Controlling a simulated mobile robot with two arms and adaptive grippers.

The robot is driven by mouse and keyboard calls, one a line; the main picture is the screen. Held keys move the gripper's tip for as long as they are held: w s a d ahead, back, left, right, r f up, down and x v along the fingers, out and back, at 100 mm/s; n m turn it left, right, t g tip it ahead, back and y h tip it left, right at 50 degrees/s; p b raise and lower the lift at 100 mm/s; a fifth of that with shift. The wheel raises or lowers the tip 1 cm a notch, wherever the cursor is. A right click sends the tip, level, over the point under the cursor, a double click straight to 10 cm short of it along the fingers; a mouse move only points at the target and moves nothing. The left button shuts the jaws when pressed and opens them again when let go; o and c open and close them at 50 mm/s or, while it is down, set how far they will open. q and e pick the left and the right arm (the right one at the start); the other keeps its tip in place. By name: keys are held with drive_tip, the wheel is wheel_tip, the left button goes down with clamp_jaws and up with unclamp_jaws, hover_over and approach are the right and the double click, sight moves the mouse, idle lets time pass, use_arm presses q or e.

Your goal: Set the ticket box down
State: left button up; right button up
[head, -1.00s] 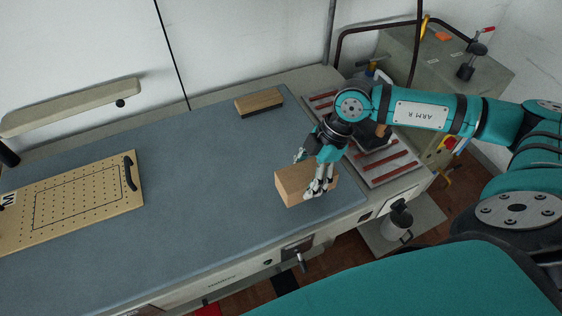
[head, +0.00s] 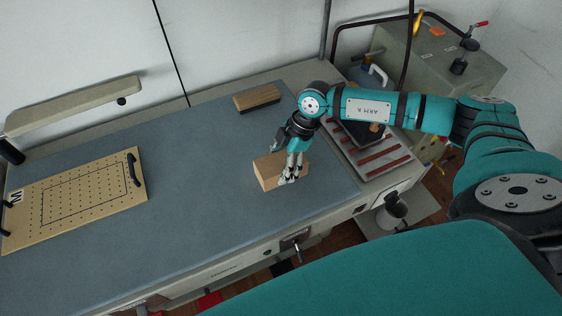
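The ticket box, a light tan wooden block (head: 268,174), is in the head view at the right part of the grey-blue work surface (head: 200,215). My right gripper (head: 288,172) reaches down on it from the upper right. Its fingers lie along the box's near right side and another finger shows at the far side, so it appears shut on the box. The box is low over or on the surface; I cannot tell whether its bottom touches. My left gripper is not in view.
A wooden-backed brush (head: 257,98) lies behind the box. A perforated tan board with black handles (head: 75,198) lies at left. A slotted metal tray (head: 380,158) is at right, partly under my arm. The middle of the surface is clear.

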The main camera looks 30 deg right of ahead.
drive_tip(key=o, duration=0.4)
drive_tip(key=shift+c, duration=0.2)
drive_tip(key=b+v, duration=0.2)
drive_tip(key=v, duration=1)
drive_tip(key=shift+r, duration=0.1)
